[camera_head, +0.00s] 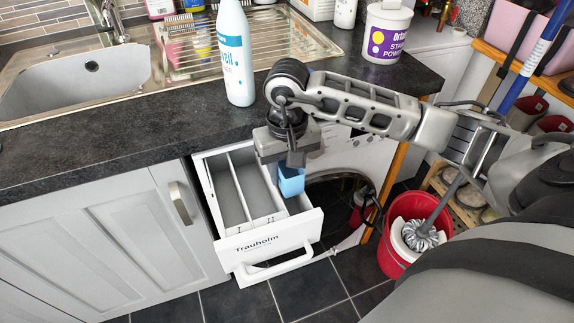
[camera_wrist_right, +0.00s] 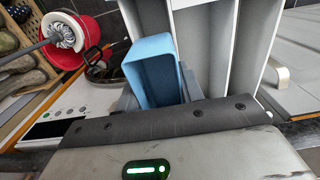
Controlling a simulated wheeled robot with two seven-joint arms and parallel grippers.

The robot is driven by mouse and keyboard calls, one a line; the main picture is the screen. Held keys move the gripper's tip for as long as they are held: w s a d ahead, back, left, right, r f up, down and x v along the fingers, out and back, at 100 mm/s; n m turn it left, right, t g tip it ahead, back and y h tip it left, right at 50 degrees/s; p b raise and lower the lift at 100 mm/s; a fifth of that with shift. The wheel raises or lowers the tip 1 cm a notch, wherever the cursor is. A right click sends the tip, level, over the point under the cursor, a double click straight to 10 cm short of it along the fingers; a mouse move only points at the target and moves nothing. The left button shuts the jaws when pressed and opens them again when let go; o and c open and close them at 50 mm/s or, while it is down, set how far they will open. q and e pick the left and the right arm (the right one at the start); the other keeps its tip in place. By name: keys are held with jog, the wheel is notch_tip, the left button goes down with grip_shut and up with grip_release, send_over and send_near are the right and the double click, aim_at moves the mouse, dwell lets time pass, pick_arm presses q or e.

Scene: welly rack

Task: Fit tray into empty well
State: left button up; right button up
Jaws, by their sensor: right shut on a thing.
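The tray (camera_head: 291,181) is a small light-blue open box. My right gripper (camera_head: 291,160) points down and is shut on it, at the right side of the open drawer. In the right wrist view the tray (camera_wrist_right: 154,70) is open towards the camera and covers part of the drawer's outer well (camera_wrist_right: 148,14). The white pulled-out drawer (camera_head: 295,233) has two narrow compartments marked I and II and a well on their right. The tray's lower part overlaps this well. I cannot tell whether it is inside or just above it. My left gripper is not in view.
The dark worktop (camera_head: 120,135) overhangs behind the drawer, with a white-blue bottle (camera_head: 236,60) near its edge. The washing machine (camera_head: 350,160) is behind my gripper. A red mop bucket (camera_head: 398,255) stands on the floor to the right. A grey cupboard (camera_head: 115,235) is left.

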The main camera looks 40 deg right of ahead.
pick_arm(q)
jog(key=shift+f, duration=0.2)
pick_arm(e)
jog(key=shift+f, duration=0.1)
jog(key=shift+f+b, duration=0.25)
jog(key=shift+b, duration=0.25)
jog(key=shift+f+b, duration=0.3)
jog(key=shift+b, duration=0.05)
jog(key=o, duration=0.9)
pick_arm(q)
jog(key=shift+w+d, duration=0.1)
pick_arm(e)
jog(key=shift+o, duration=0.2)
jog(key=shift+r, duration=0.1)
jog(key=shift+r, duration=0.15)
pick_arm(q)
jog(key=shift+p, duration=0.4)
pick_arm(e)
notch_tip(320, 180, up, 13)
